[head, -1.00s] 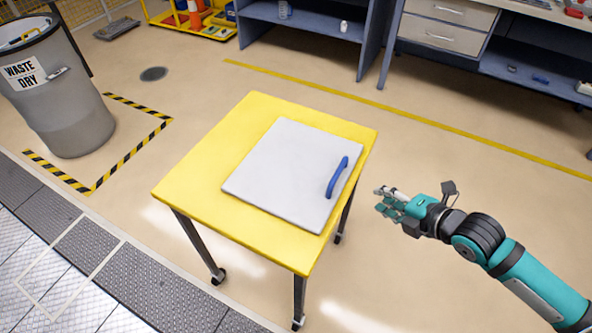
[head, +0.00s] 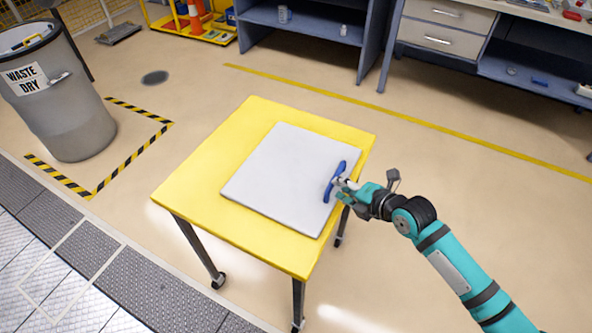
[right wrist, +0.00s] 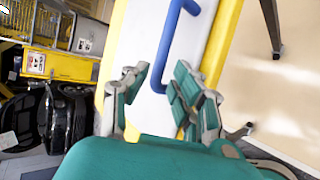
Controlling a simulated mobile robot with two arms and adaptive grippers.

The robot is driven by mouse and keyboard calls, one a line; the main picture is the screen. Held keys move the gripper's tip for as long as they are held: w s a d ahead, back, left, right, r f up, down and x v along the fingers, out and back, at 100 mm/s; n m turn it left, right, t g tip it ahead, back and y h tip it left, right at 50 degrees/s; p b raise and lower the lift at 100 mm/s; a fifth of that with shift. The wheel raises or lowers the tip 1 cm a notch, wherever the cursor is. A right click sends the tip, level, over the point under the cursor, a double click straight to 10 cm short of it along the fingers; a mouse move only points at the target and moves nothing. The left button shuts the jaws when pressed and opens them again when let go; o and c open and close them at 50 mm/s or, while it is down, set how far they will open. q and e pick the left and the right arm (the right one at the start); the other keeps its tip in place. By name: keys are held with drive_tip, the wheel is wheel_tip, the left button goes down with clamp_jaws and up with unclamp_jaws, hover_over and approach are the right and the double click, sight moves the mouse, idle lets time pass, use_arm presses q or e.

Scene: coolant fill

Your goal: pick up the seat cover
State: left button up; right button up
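The seat cover (head: 285,172) is a flat light grey square panel with a blue handle (head: 329,188) near its right edge. It lies flat on the yellow table (head: 200,180). My right gripper (head: 346,187) is at the handle, coming from the right. In the right wrist view the fingers of my right gripper (right wrist: 157,85) are spread apart, with the blue handle (right wrist: 165,50) ahead of and between them. The seat cover (right wrist: 143,70) fills the space behind the handle. I cannot tell whether a finger touches the handle. My left gripper is not in view.
A grey waste bin (head: 75,120) stands at the left inside a striped floor marking. A blue workbench with drawers (head: 440,30) stands at the back. The floor (head: 440,170) to the right of the table is clear apart from my arm.

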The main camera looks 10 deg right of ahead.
drive_tip(key=x, duration=0.5)
drive_tip(key=shift+s, duration=0.1)
drive_tip(key=shift+c, duration=0.2)
clamp_jaws()
drive_tip(key=shift+r, duration=0.1)
